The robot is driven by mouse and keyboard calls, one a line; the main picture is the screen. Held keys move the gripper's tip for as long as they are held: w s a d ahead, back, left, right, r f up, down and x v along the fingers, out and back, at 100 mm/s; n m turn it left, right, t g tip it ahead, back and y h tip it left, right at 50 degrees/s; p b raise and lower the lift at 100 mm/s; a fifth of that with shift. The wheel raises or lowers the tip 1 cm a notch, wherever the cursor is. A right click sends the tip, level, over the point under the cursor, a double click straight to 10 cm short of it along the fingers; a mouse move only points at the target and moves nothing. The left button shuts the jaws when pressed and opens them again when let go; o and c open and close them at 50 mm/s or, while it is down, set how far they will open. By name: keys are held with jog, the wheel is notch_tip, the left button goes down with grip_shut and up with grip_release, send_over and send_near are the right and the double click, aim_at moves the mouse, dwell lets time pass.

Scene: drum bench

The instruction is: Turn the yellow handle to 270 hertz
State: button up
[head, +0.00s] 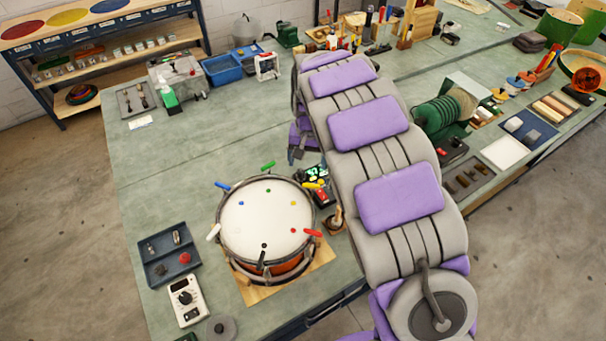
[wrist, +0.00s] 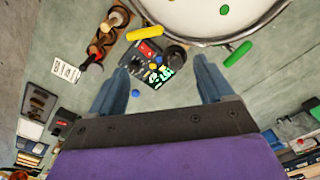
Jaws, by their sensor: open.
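The drum (head: 267,215) sits on a wooden board, with coloured handles around its rim. The yellow handle (head: 312,185) is at its upper right; in the wrist view it (wrist: 145,32) lies beside the drum rim, beyond my fingertips. The green handle (head: 268,166) is at the far rim and shows right of my fingers in the wrist view (wrist: 238,53). A small device with a lit green display (head: 317,172) stands by the yellow handle; its digits are too small to read surely. My gripper (wrist: 161,64) is open and empty, above the bench, apart from the handle.
Blue (head: 222,186), white (head: 213,232), black (head: 262,262) and red (head: 313,233) handles ring the drum. A blue tray (head: 155,268) and a white meter (head: 187,300) lie left of it. A wooden stand (wrist: 98,45) is near my gripper. The bench's left part is mostly clear.

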jog(key=s+r+t, duration=0.1)
jog(key=s+r, duration=0.5)
jog(key=r, duration=0.7)
jog(key=s+d+b, duration=0.2)
jog(key=s+d, duration=0.7)
jog(key=d, duration=0.1)
jog(key=s+d+f+g+b, duration=0.1)
jog(key=s+d+f, duration=0.1)
jog(key=s, duration=0.7)
jog(key=s+d+f+g+b, duration=0.1)
jog(key=s+d+f+b, duration=0.1)
jog(key=s, duration=0.7)
jog(key=s+d+f+b, duration=0.1)
jog(key=s+d+f, duration=0.2)
jog(key=s, duration=0.6)
jog(key=shift+s+f+n+g+b, duration=0.3)
jog(key=shift+s+f+g, duration=0.1)
jog(key=shift+f, duration=0.15)
